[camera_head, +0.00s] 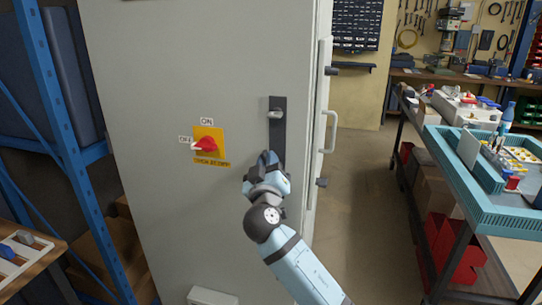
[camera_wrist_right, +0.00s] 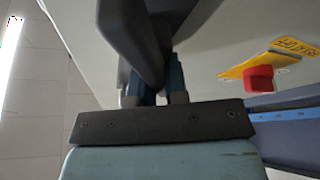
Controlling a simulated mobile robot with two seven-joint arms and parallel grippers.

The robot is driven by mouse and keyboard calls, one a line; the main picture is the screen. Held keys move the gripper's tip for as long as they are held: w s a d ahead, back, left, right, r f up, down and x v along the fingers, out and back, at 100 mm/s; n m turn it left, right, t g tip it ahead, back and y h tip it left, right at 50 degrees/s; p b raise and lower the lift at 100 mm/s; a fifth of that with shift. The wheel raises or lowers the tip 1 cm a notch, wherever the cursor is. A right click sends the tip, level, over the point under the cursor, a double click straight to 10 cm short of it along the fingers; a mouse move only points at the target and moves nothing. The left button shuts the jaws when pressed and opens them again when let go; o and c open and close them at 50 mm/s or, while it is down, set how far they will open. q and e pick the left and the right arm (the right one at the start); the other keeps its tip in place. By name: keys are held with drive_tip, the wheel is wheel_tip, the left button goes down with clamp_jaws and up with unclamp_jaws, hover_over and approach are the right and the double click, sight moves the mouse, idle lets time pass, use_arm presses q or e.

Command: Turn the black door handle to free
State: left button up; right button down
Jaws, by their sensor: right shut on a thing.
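The black door handle (camera_head: 278,135) is a dark upright strip on the front of a grey cabinet (camera_head: 180,90), close to its right edge. A small grey knob (camera_head: 274,114) sits on its upper part. My right gripper (camera_head: 268,160) is at the handle's lower part, which it partly hides. In the right wrist view the dark handle (camera_wrist_right: 133,35) runs up from between the fingers of my right gripper (camera_wrist_right: 158,85), which is shut on it. The handle's exact angle is hard to tell behind the gripper. My left gripper is not in view.
A red switch (camera_head: 205,144) on a yellow plate sits left of the handle. A pale bar handle (camera_head: 329,130) stands on the cabinet's right side. A blue rack (camera_head: 62,110) is at left. A bench with a teal tray (camera_head: 482,190) stands right, beyond open floor.

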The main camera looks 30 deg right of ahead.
drive_tip(key=n+p, duration=0.1)
drive_tip(key=n+y+p, duration=0.1)
drive_tip(key=shift+w+a+r+n, duration=0.1)
drive_tip(key=shift+r+n, duration=0.1)
drive_tip(key=shift+n, duration=0.1)
drive_tip(key=n+y+p, duration=0.2)
drive_tip(key=n+p, duration=0.1)
drive_tip(key=shift+w+a+f+n+p, duration=0.15)
drive_tip(key=shift+w+n+p, duration=0.05)
drive_tip(key=shift+n+p, duration=0.1)
use_arm(q)
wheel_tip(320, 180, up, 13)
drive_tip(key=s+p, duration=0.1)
drive_tip(key=p, duration=1)
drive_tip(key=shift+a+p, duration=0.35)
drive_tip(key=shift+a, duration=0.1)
use_arm(e)
drive_tip(key=shift+w+a+f+n+g+y, duration=0.1)
drive_tip(key=shift+f+n+g+y, duration=0.25)
drive_tip(key=shift+n, duration=1)
drive_tip(key=shift+w+a+f+n+g+y, duration=0.1)
drive_tip(key=shift+f+n+y, duration=0.4)
drive_tip(key=shift+n, duration=0.8)
drive_tip(key=shift+w+f+n+g+y, duration=0.1)
drive_tip(key=shift+f+n+g+y, duration=0.25)
drive_tip(key=shift+n, duration=1)
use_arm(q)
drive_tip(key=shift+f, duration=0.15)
